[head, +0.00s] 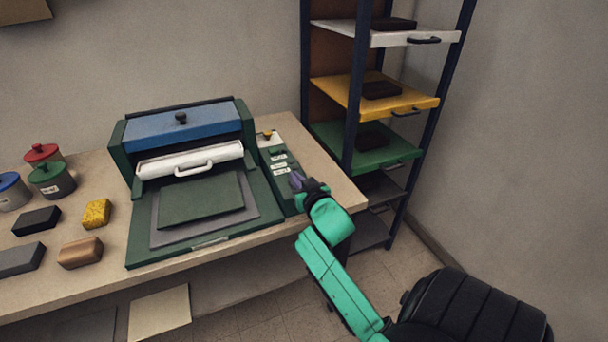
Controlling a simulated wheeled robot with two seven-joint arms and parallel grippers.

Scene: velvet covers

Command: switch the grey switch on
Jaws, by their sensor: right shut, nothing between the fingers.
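A narrow green control panel (276,177) runs along the right side of the press-like machine. It carries several small pale labels and dark controls (278,157), and a small orange piece (268,134) at its far end. I cannot pick out the grey switch for certain; the controls are too small, and my gripper covers part of the panel. My right gripper (296,181) is shut and empty at the panel's right edge, near the lowest label. Whether it touches anything cannot be told. My left gripper is not in view.
The machine has a blue top (181,126), a white handled bar (190,158) and a dark green pad (201,199). Lidded jars (52,181) and several blocks (80,252) stand left. A shelf rack (349,95) with coloured trays stands close right of the table.

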